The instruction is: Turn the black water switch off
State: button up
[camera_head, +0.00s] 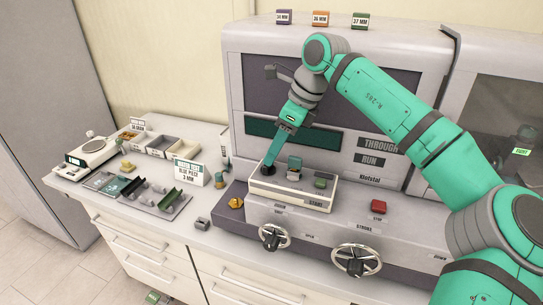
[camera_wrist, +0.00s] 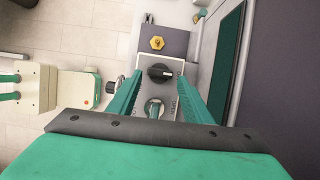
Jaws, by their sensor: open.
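The black water switch (camera_wrist: 159,73) is a round black knob with a pale mark, seen between my two fingers in the wrist view. In the head view the black switch (camera_head: 268,171) sits at the left end of a cream control box (camera_head: 311,200). My gripper (camera_head: 271,161) points down over it from above, with its fingertips close to the knob. In the wrist view my gripper (camera_wrist: 159,78) is open, with one finger on each side of the knob. I cannot tell whether the fingers touch it.
A teal-topped lever (camera_head: 294,168) and a green button (camera_head: 320,183) share the box. A yellow hexagonal knob (camera_head: 237,202) stands to its left. Two handwheels (camera_head: 356,259) and a red button (camera_head: 379,206) are on the machine front. The tester wall rises behind. Trays fill the left counter.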

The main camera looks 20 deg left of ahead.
jog(key=v, duration=0.7)
